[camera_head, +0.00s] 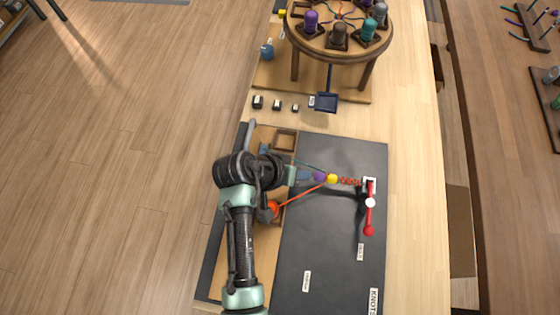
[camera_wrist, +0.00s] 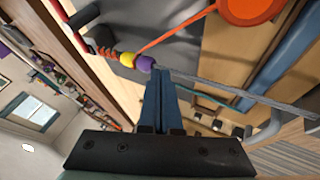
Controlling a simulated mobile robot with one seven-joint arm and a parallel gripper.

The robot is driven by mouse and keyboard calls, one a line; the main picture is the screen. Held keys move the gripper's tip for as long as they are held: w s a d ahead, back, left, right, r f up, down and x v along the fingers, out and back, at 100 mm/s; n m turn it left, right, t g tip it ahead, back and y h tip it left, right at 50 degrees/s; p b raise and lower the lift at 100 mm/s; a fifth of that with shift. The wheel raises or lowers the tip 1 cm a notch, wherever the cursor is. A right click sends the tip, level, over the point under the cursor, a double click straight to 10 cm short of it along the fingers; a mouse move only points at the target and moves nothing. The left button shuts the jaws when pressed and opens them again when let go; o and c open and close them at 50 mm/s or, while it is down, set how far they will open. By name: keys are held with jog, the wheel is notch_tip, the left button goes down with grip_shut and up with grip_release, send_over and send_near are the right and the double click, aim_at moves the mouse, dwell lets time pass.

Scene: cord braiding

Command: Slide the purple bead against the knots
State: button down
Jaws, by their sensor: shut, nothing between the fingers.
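The purple bead (camera_head: 319,177) is on the cord beside the yellow bead (camera_head: 332,179), on its left side. The red knots (camera_head: 350,181) lie right of the yellow bead, towards a white-and-red clamp (camera_head: 370,202). In the wrist view the purple bead (camera_wrist: 146,63), yellow bead (camera_wrist: 127,59) and red knots (camera_wrist: 106,51) form one row. My gripper (camera_wrist: 158,72) is shut and empty, its blue fingertips right at the purple bead's side away from the knots. I cannot tell whether they touch it. My gripper also shows in the head view (camera_head: 309,176).
A dark mat (camera_head: 330,240) lies under the work, mostly clear at the front. A round braiding stand (camera_head: 336,50) with bobbins is at the back.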

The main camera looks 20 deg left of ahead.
jog(key=v, duration=1.1)
jog(key=w+r+t+y, duration=0.3)
jog(key=w+r+t, duration=0.2)
jog(key=w+r, duration=0.75)
notch_tip(320, 180, up, 17)
jog(key=w+d+t+y, duration=0.2)
jog(key=w+d+t, duration=0.1)
jog(key=t, duration=0.3)
jog(key=s+d+r+t, duration=0.2)
jog(key=s+r+t, duration=0.1)
jog(key=r, duration=0.7)
jog(key=s+d+r+t, duration=0.3)
jog(key=s+r+t, duration=0.1)
jog(key=r, duration=0.6)
jog(key=s+d+r+m+t, duration=0.1)
jog(key=s+d+r+t, duration=0.1)
jog(key=s+r, duration=0.3)
notch_tip(320, 180, up, 5)
jog(key=shift+s+d+f+t, duration=0.1)
jog(key=shift+s+d+t, duration=0.2)
jog(key=shift+t, duration=0.6)
jog(key=shift+a, duration=0.15)
